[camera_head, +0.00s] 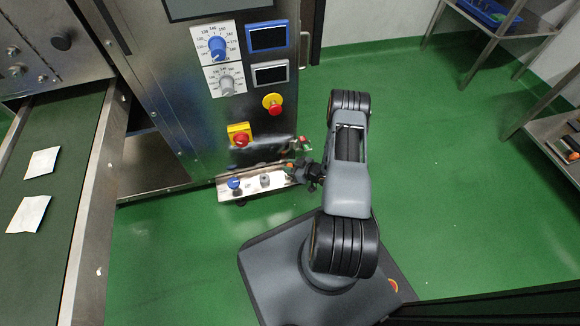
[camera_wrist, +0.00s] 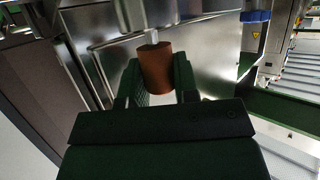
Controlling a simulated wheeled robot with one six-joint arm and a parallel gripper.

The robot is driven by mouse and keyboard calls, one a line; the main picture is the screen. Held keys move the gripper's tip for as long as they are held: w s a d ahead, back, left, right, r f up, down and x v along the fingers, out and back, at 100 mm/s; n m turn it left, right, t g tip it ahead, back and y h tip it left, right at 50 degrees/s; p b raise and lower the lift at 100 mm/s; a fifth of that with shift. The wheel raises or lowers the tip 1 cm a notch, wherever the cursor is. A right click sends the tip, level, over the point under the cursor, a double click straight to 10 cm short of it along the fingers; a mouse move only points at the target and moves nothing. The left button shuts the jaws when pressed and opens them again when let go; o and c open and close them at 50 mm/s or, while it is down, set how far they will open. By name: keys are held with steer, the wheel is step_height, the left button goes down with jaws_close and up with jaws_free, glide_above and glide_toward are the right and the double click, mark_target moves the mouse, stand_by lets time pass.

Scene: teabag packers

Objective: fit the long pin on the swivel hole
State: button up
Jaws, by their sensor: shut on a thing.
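My gripper (camera_wrist: 155,78) is shut on a brown cylindrical grip with a thin metal shaft, which I take to be the long pin (camera_wrist: 157,70). The shaft points up in the wrist view, toward a silver round fitting (camera_wrist: 135,14). The shaft's tip meets or overlaps that fitting; I cannot tell whether it is inside a hole. In the head view my gripper (camera_head: 304,172) is small and dark, at the right end of a metal ledge (camera_head: 224,192) low on the machine. The pin is too small to make out there, and I cannot pick out the swivel hole.
The ledge bears a blue knob (camera_head: 234,184) and a grey knob (camera_head: 265,180). The machine front (camera_head: 185,90) stands close behind, with a yellow-red switch (camera_head: 240,135) and a red stop button (camera_head: 272,103). A conveyor (camera_head: 55,185) is at left. Green floor is free at right.

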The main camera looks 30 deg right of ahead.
steer(key=shift+f+b, duration=0.45)
steer(key=shift+f, duration=0.15)
steer(key=o, duration=1)
